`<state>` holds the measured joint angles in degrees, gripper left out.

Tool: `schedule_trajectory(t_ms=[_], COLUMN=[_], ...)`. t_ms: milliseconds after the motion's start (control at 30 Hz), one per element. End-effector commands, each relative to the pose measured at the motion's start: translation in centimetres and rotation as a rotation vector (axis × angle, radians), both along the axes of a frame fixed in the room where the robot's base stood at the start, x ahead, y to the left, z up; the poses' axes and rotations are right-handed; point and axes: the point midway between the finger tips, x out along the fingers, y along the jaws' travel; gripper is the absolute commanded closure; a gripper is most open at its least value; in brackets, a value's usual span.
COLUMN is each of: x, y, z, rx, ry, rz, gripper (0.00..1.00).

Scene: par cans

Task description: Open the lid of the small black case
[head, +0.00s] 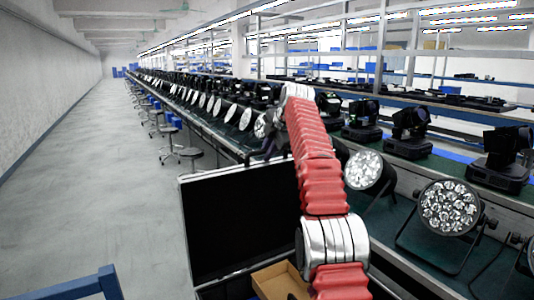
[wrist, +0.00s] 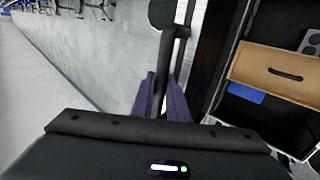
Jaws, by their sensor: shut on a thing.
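The black case's lid (head: 238,222) stands raised, nearly upright, in the head view, a dark panel with a thin silver edge. In the wrist view its dark inside and pale rim (wrist: 208,50) run up from the fingers. My gripper (wrist: 165,98) has two purple fingers shut on the lid's edge, with a dark bar between them. In the head view my gripper (head: 273,147) is a small dark shape at the lid's top edge, partly hidden by my arm. The open case holds a cardboard insert (wrist: 275,72), which also shows in the head view (head: 280,281).
A blue item (wrist: 246,93) lies beside the cardboard insert. Round par cans (head: 448,207) stand on the green bench (head: 400,225) at the right. Stools (head: 178,150) line the bench further back. Open grey floor (head: 90,200) lies left. A blue frame (head: 75,289) is at bottom left.

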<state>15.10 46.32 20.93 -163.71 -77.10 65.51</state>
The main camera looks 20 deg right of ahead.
Motion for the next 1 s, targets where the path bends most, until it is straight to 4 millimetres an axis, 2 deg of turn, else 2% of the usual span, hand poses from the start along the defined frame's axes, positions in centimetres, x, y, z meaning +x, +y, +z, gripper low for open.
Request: schedule_trajectory(t_ms=[233, 267, 500, 800, 1000], x=[-0.1, -0.1, -0.1, -0.1, -1.0], y=[-0.3, -0.4, -0.4, -0.4, -0.5], z=[-0.1, -0.1, -0.2, -0.4, 0.6], rx=[0.001, 0.001, 0.002, 0.003, 0.004], ry=[0.002, 0.002, 0.004, 0.011, 0.010], rz=[-0.004, -0.004, -0.005, -0.003, -0.003], gripper=[1.00, 0.85, 0.68, 0.68, 0.68])
